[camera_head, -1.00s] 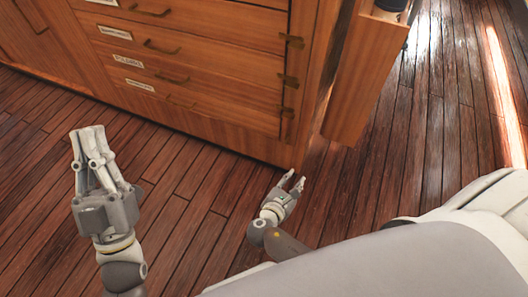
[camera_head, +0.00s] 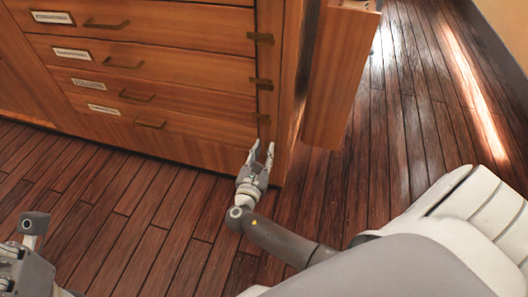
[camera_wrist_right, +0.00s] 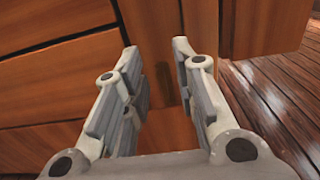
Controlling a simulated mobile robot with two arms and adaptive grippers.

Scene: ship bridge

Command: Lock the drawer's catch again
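The wooden drawer cabinet (camera_head: 150,52) has several drawers with brass handles and white labels; their fronts look flush. Along their right edge are brass catches: an upper one (camera_head: 261,38), a middle one (camera_head: 261,83) and a lowest one (camera_head: 262,119). The upper two lie across the drawer edge; how the lowest is turned is too small to tell. My right gripper (camera_head: 262,150) is open and empty, just below the lowest catch. In the right wrist view its fingers (camera_wrist_right: 155,47) stand apart before the wood. My left gripper (camera_head: 20,240) is cut off at the lower left.
A wooden panel or box (camera_head: 340,75) juts out right of the cabinet's corner. The plank floor (camera_head: 130,210) is clear in front of the cabinet and to the right.

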